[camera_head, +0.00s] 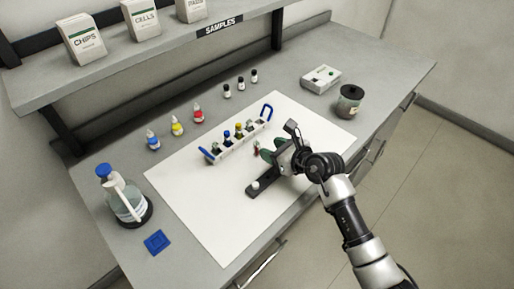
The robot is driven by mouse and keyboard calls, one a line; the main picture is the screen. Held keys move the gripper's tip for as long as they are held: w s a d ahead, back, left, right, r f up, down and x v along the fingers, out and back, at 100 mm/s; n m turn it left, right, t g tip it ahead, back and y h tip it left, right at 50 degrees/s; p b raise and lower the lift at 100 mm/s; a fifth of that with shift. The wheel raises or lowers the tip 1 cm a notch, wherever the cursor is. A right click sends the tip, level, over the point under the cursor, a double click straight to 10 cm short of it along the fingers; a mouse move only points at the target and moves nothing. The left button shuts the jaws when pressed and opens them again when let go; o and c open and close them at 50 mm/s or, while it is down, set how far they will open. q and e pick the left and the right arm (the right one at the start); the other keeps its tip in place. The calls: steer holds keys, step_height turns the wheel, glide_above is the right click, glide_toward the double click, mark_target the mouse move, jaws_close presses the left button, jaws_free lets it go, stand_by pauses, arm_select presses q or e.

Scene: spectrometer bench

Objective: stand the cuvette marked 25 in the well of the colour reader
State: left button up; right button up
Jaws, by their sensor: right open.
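A white rack (226,152) with blue end handles stands on the white mat and holds several small cuvettes with coloured tops. Their marks are too small to read, so I cannot tell which is 25. My right gripper (266,152) is open, just in front of the rack's right half. A small reddish and green item (256,150) shows by its fingertips; I cannot tell what it is. My left gripper is out of view.
Small bottles with blue, yellow and red caps (176,126) and dark-capped vials (240,85) stand behind the mat (210,215). A large flask (126,205) and blue square (157,242) are at left.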

mark_target(259, 145)
steer(key=shift+a+p+x, duration=0.2)
steer(key=shift+p+x, duration=0.2)
steer(key=shift+x, duration=1.95)
steer(key=shift+s+r, duration=0.1)
steer(key=shift+r, duration=0.1)
steer(key=shift+c, duration=0.5)
steer(key=c, duration=0.7)
